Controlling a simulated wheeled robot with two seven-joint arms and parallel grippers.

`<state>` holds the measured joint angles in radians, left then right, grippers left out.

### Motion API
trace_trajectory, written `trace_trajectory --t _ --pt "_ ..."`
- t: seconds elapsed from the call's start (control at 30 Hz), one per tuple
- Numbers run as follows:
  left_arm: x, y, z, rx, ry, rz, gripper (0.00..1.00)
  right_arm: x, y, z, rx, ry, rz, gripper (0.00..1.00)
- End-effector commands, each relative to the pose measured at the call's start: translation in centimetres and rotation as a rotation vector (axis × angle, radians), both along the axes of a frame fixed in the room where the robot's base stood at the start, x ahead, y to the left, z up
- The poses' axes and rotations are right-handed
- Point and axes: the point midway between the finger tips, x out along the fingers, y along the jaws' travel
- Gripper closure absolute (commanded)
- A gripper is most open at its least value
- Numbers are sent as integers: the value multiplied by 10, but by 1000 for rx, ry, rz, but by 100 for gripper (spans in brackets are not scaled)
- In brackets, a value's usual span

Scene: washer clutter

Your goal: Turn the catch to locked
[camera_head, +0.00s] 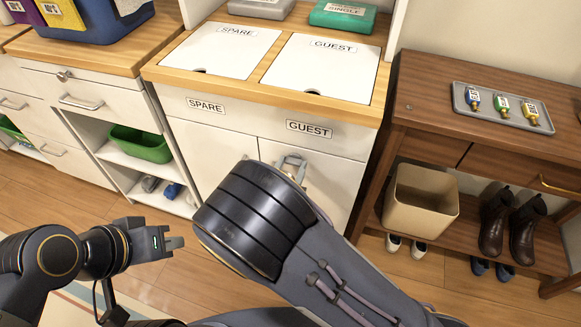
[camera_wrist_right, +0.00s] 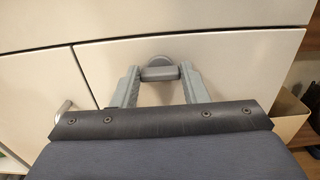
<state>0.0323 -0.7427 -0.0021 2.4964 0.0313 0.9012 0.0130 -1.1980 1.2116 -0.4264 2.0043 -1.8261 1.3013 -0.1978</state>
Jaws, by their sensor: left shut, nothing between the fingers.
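The catch (camera_wrist_right: 160,73) is a small grey turn piece on a round base at the top of the right-hand white door (camera_head: 335,178), under the GUEST label (camera_head: 310,128). In the right wrist view its bar lies roughly level. My right gripper (camera_wrist_right: 160,75) has one finger at each end of the bar, and the bar fills the gap between them. In the head view the right gripper (camera_head: 291,160) is at the door, with the catch largely hidden by it and my forearm. My left gripper (camera_head: 180,243) is shut and empty, low at the left, away from the cabinet.
White lids marked SPARE (camera_head: 222,50) and GUEST (camera_head: 322,67) are set in the cabinet top. Left are a green basket (camera_head: 140,145) and open shelves. Right is a wooden table (camera_head: 430,90) with a grey tray (camera_head: 540,127), a beige bin (camera_head: 420,205) and boots (camera_head: 525,228) below.

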Motion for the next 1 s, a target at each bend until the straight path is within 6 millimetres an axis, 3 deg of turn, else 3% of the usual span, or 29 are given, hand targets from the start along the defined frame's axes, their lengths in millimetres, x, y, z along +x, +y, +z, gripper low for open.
trace_trajectory --t 0.07,0.47,1.0 --pt "0 0 0 0 0 0 100 0 0 0 0 0 0 83" --pt "0 0 -11 0 0 0 100 0 0 -3 77 -23 -1 83" --pt "0 0 -69 0 0 0 100 -1 -2 -7 516 -166 0 83"
